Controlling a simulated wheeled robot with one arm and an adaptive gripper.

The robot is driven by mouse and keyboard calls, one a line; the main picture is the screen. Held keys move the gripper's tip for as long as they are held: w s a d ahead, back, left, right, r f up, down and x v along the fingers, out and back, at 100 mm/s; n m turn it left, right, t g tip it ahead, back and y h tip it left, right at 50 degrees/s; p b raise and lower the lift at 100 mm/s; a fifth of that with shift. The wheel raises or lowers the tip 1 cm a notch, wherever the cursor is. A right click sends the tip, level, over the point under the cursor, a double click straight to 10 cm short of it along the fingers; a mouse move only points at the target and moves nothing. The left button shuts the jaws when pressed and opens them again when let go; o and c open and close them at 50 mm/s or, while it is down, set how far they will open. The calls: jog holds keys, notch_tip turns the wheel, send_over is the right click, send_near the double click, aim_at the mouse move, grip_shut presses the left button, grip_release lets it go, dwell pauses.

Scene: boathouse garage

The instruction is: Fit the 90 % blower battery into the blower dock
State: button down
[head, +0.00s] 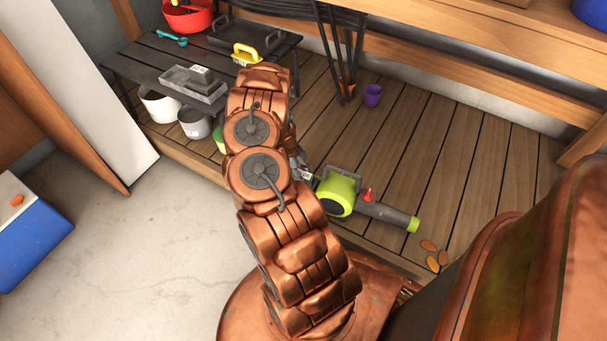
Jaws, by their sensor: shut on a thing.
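The blower (340,193), lime green and grey with a grey handle and a nozzle pointing right, lies on the wooden deck. My gripper (296,158) is almost wholly hidden behind my own copper arm; only small grey parts show at the arm's right edge, just left of the blower. It is shut on a small grey battery (305,174) with a pale label, of which only an edge shows. The label's text is too small to read. The blower's left end, by the battery, is partly covered, and I cannot tell whether the two touch.
A dark slatted bench (150,62) holds a grey tray (183,84) with a labelled dark block (201,75), a yellow-handled tool (246,54) and a red tub (188,18). Two buckets stand below. A purple cup (372,95) stands on the deck. A blue cooler (32,240) is at left.

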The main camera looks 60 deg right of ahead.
jog(key=c, duration=0.7)
grip_release()
jog(key=shift+o, duration=0.2)
jog(key=v, duration=1.2)
